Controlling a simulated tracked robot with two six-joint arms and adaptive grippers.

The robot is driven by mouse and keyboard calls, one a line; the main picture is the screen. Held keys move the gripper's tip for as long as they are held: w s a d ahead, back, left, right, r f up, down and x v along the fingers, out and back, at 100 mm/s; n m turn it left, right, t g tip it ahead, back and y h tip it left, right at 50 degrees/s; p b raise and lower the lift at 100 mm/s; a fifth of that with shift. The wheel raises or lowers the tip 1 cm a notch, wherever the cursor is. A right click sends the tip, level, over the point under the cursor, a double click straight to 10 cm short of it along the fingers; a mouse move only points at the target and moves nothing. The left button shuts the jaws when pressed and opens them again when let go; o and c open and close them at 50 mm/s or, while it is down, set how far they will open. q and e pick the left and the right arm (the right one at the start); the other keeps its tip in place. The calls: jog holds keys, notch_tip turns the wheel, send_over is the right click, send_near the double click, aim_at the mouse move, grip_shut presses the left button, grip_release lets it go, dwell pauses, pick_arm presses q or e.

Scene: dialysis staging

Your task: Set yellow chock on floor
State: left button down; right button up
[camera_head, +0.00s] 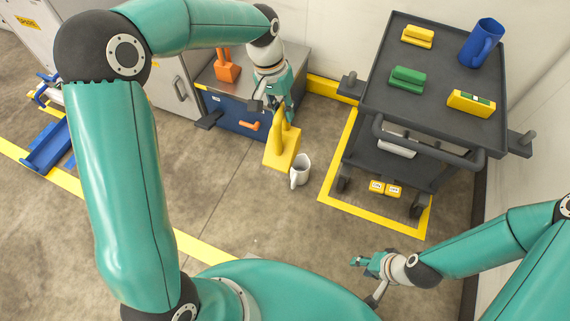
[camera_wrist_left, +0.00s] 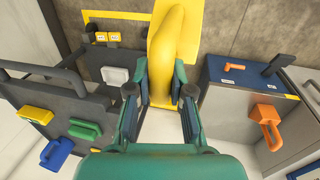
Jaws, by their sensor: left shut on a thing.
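The yellow chock (camera_head: 281,151) has a flat base and a tall upright handle. My left gripper (camera_head: 279,108) points down and is shut on the upper part of its handle. In the left wrist view the chock (camera_wrist_left: 172,45) sits between the two fingers (camera_wrist_left: 160,92). The chock looks upright in front of the blue cabinet; whether its base touches the floor (camera_head: 240,200) I cannot tell. My right gripper (camera_head: 358,262) is low at the right, away from the chock, and its jaw opening is unclear.
A white mug (camera_head: 300,171) is close beside the chock, to its right. The blue cabinet (camera_head: 237,116) stands behind, with an orange item (camera_head: 227,68) on top. A dark cart (camera_head: 371,92) stands at the right inside yellow floor lines.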

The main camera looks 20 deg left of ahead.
pick_arm(q)
notch_tip(320, 180, down, 28)
jog(key=b, duration=2.7)
jog(key=shift+f+b, duration=0.15)
jog(key=shift+b, duration=0.2)
jog(key=shift+d, duration=0.1)
